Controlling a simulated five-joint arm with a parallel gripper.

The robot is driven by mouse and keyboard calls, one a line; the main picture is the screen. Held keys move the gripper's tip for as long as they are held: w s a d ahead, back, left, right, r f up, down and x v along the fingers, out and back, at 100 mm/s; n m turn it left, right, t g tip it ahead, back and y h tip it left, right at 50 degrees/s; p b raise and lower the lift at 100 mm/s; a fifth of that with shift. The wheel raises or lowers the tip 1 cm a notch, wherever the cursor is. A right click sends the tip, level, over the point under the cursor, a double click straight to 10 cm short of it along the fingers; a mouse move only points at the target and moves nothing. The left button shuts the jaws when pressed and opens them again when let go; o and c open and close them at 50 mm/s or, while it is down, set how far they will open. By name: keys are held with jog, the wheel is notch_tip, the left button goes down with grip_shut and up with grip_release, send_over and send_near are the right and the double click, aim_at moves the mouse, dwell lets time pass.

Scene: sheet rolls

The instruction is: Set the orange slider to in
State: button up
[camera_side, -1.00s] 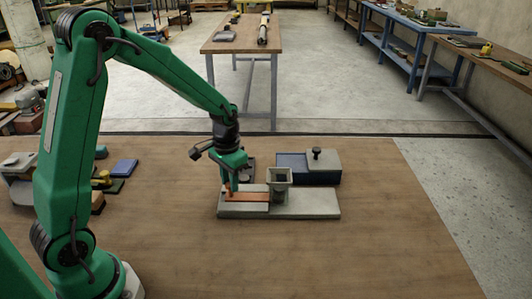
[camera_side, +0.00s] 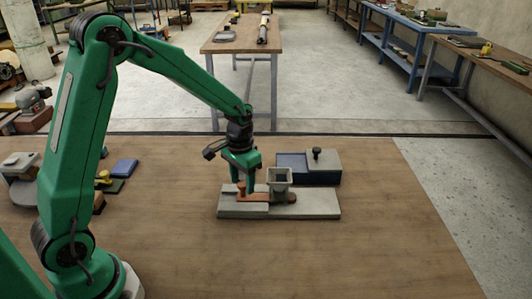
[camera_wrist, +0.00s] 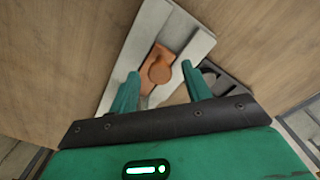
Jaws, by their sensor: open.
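The orange slider (camera_side: 256,197) lies in a grey base plate (camera_side: 308,210) on the table. It runs under a small grey hopper (camera_side: 279,177), and its rounded end shows on the hopper's right side. Its upright round knob (camera_side: 241,187) stands left of the hopper. My gripper (camera_side: 246,191) is low over the plate at the knob, its fingers partly overlapping it in the side view. In the wrist view the gripper (camera_wrist: 160,80) is open, with the knob (camera_wrist: 160,71) showing in the gap near the fingertips. Contact cannot be told.
A blue-and-grey box (camera_side: 310,167) with a black knob stands just behind the plate. A blue block (camera_side: 124,167) and other small parts lie at the left. The table's front and right areas are clear.

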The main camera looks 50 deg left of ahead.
jog(key=shift+r, duration=0.1)
jog(key=shift+r, duration=3.85)
jog(key=shift+s+f+t, duration=0.15)
jog(key=shift+s+t, duration=0.85)
jog(key=shift+t, duration=0.15)
jog(key=shift+s+f+t, duration=0.15)
jog(key=shift+s+t, duration=0.8)
jog(key=shift+t, duration=0.2)
jog(key=shift+w+f, duration=0.1)
jog(key=shift+f, duration=0.05)
jog(key=shift+x, duration=3.75)
grip_shut()
